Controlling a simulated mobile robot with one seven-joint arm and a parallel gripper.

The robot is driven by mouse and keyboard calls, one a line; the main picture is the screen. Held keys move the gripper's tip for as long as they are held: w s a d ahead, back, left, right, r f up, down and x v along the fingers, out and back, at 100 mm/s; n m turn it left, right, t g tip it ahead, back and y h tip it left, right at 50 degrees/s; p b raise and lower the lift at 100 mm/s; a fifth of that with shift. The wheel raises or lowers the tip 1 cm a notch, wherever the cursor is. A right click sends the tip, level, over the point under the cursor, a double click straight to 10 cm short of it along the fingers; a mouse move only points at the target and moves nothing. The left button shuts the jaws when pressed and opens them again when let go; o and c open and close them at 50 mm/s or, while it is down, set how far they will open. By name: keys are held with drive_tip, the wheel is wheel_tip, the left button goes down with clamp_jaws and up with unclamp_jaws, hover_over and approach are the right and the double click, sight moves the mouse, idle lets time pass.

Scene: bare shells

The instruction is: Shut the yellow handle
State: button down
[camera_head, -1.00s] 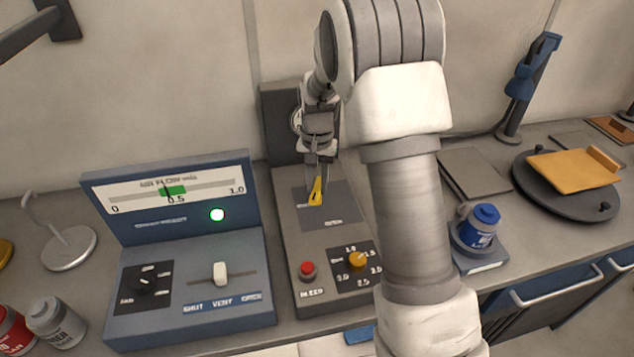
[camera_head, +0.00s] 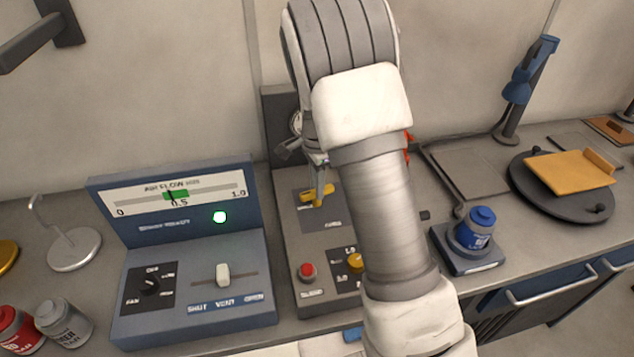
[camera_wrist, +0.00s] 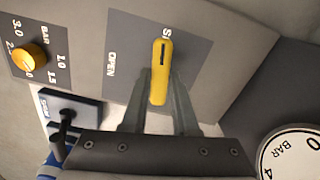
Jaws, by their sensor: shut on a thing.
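The yellow handle (camera_head: 318,196) sits on a dark grey plate of the grey control panel (camera_head: 318,275). In the head view it lies nearly crosswise, tilted a little. In the wrist view the handle (camera_wrist: 161,70) points at the label starting with "S", whose rest it covers; the "OPEN" label lies to its left. My gripper (camera_head: 320,185) is above the handle, with its fingers (camera_wrist: 160,95) on either side of the handle's near part, shut on it. My arm hides the right part of the panel in the head view.
The panel also bears a red button (camera_head: 308,271) and a yellow knob (camera_head: 355,261). A blue air flow console (camera_head: 195,300) with a slider stands to the left. A round gauge (camera_wrist: 292,152) is beside the gripper. A blue jar (camera_head: 478,229) stands to the right.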

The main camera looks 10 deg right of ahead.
drive_tip(key=shift+m+p, duration=0.35)
drive_tip(key=shift+m, duration=0.75)
drive_tip(key=c, duration=0.7)
unclamp_jaws()
wheel_tip(320, 180, up, 17)
drive_tip(key=shift+r, duration=0.2)
